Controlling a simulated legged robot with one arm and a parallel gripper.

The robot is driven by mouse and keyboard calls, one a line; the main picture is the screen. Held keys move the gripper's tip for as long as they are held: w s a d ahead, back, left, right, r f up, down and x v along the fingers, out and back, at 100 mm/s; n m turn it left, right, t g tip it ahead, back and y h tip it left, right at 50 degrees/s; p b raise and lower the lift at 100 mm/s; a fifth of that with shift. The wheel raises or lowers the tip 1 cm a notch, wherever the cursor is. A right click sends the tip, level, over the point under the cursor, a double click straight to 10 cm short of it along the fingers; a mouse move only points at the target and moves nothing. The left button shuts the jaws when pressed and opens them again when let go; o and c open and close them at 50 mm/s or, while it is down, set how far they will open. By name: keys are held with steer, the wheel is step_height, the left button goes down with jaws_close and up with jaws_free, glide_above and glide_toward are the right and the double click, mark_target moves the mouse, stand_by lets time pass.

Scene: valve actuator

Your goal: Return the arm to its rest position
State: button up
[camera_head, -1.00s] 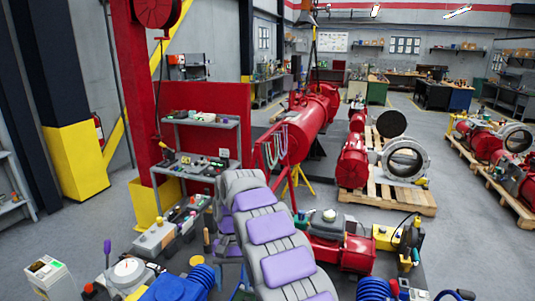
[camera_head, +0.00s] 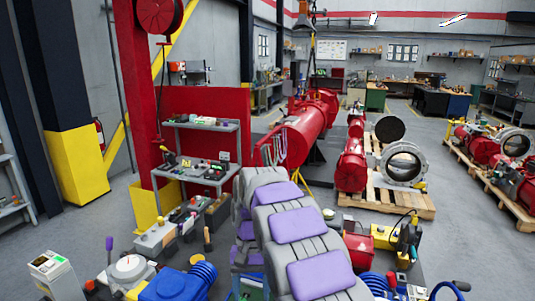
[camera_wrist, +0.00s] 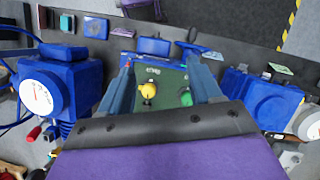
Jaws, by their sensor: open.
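My arm, grey with purple pads, rises from the bottom edge at the centre of the head view and bends over at its top. My gripper is hidden there behind the arm. In the wrist view my gripper (camera_wrist: 160,68) is open, its two blue-grey fingers spread left and right with nothing held between them. Beyond the fingers is a green panel (camera_wrist: 172,78) with a yellow knob (camera_wrist: 148,91) and a green button (camera_wrist: 186,98). I cannot tell how far the fingers are from the panel.
A blue device with a white gauge (camera_wrist: 37,97) is left of my gripper and a blue housing (camera_wrist: 262,103) is right. In the head view, a red post (camera_head: 137,90) and shelf rack (camera_head: 205,128) stand left. A pallet with valve parts (camera_head: 405,205) stands right, near open floor (camera_head: 480,235).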

steer(key=s+d+f+t+b, duration=0.1)
steer(key=s+d+f+b, duration=0.2)
steer(key=s+d+b, duration=0.8)
steer(key=s+d+f+b, duration=0.1)
steer(key=s+d+f, duration=0.1)
steer(key=s+f, duration=0.2)
steer(key=s+d+f+b, duration=0.1)
steer(key=s+f, duration=0.3)
steer(key=s, duration=0.7)
steer(key=s+d+f+t+b, duration=0.1)
steer(key=s+d+f, duration=0.2)
steer(key=s, duration=0.5)
steer(key=shift+d+f, duration=0.4)
steer(key=shift+d, duration=0.15)
steer(key=shift+w, duration=0.15)
